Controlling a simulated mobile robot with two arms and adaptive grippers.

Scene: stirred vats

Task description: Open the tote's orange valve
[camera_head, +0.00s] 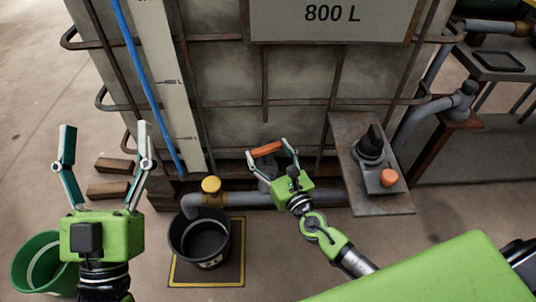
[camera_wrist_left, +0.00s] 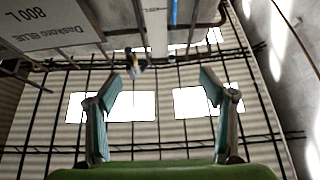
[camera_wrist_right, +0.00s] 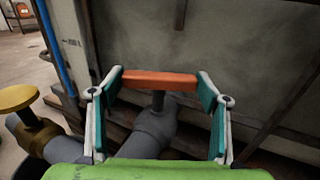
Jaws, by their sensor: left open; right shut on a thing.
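The tote (camera_head: 230,95) is a large caged tank with an "800 L" plate. Its orange valve handle (camera_head: 266,149) is a bar on a stem above the grey pipe (camera_head: 250,198) at the tote's foot. My right gripper (camera_head: 268,150) has its fingers at both ends of the bar. In the right wrist view the orange handle (camera_wrist_right: 158,80) spans between the teal finger pads, crosswise to the grey valve body (camera_wrist_right: 155,127) below. My left gripper (camera_head: 105,135) is open and empty, raised in front of the tote's left side, fingers pointing up.
A black bucket (camera_head: 186,246) stands under the pipe's outlet, on a yellow-edged mat (camera_head: 236,272). A yellow knob (camera_head: 211,185) sits on the pipe. A green bucket (camera_head: 24,262) is at lower left. A plate with a black knob and orange button (camera_head: 388,177) is right of the valve.

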